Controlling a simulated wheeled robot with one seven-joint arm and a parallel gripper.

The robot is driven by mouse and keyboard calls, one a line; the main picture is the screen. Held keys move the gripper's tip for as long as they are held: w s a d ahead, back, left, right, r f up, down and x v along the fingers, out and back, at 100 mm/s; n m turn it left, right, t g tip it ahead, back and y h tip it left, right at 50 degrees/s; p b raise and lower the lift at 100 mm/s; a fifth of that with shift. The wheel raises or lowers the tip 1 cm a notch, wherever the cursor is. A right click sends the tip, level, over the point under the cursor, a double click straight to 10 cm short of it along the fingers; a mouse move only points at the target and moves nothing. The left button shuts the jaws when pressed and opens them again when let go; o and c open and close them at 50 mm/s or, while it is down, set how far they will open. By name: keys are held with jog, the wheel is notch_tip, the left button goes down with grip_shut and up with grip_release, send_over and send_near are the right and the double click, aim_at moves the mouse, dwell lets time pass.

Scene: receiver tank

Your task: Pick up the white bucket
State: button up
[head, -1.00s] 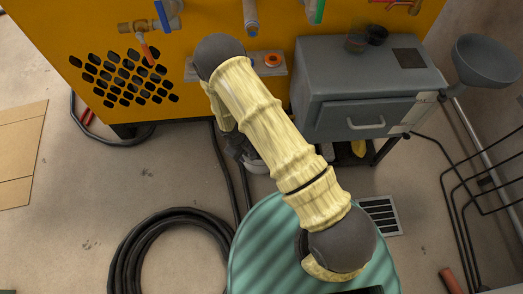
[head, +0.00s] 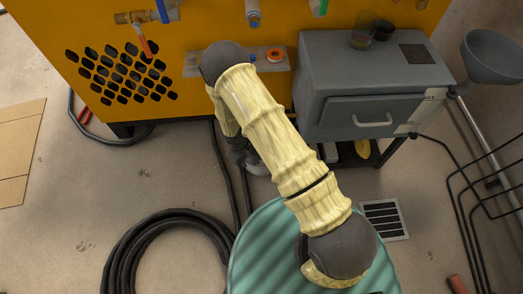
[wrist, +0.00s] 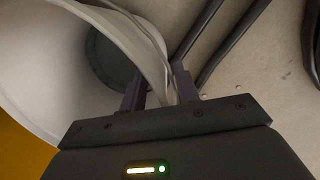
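The white bucket (wrist: 40,75) fills the left of the wrist view, with its rim and wall running close to my fingers. In the head view only a small pale part of the bucket (head: 258,169) shows beneath my arm, on the floor in front of the yellow machine. My gripper (wrist: 160,88) has its two fingers apart, one on the inner side of the bucket wall and one on the outer side. The wall passes between them; I cannot tell if either finger touches it. In the head view my gripper (head: 241,152) is partly hidden by my arm.
The yellow machine (head: 200,100) stands behind the bucket. A grey cabinet (head: 335,75) on legs is to the right. Black hoses (head: 220,165) run along the floor beside the bucket, and a coiled hose (head: 125,260) lies at lower left. A floor grate (head: 385,218) is at right.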

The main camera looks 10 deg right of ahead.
grip_shut()
jog(key=shift+w, duration=0.1)
dwell(1.4)
